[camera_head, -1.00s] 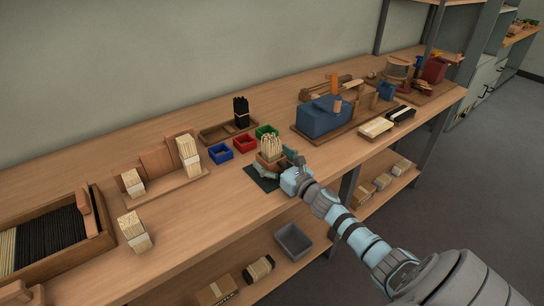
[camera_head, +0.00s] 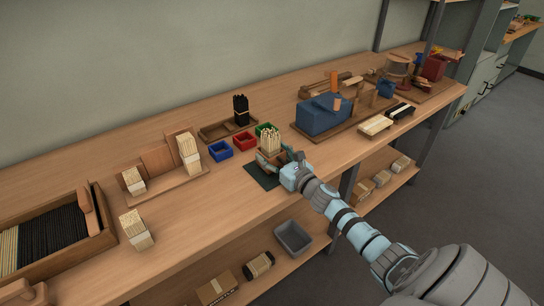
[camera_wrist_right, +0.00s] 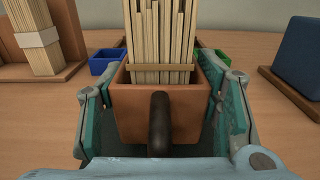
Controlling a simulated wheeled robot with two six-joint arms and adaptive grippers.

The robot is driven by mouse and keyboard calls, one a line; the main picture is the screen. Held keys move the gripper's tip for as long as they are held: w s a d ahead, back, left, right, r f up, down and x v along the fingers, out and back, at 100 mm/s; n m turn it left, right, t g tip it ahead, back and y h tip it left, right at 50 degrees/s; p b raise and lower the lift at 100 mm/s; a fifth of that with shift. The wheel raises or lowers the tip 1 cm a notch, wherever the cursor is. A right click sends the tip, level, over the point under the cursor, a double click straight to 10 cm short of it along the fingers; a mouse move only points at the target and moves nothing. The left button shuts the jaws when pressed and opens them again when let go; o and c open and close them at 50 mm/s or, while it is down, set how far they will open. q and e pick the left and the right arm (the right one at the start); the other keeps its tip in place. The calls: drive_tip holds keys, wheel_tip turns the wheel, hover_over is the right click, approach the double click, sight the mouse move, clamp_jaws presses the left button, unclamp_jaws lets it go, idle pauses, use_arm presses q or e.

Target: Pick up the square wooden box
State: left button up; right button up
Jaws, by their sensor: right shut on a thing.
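The square wooden box (camera_wrist_right: 187,119) is a brown, open-topped box filled with pale upright sticks (camera_wrist_right: 160,45). A dark rounded handle-like piece (camera_wrist_right: 160,124) shows on its near side in the right wrist view. My right gripper (camera_wrist_right: 163,110) has its teal-padded fingers on both sides of the box and is shut on it. In the head view my right gripper (camera_head: 281,166) is at the box, above the dark green mat (camera_head: 262,177), and partly hides it. The sticks (camera_head: 270,140) stand upright. I cannot tell whether the box is clear of the mat. My left gripper is not seen.
Blue (camera_head: 221,151), red (camera_head: 244,141) and green (camera_head: 264,130) bins stand close behind and left of the box. A blue block-shaped machine (camera_head: 323,114) on a board stands to the right. Bundles of sticks (camera_head: 136,229) are at left. The table front is clear.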

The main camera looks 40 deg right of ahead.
wheel_tip(320, 180, up, 19)
drive_tip(key=p, duration=1.6)
drive_tip(key=shift+f, duration=0.1)
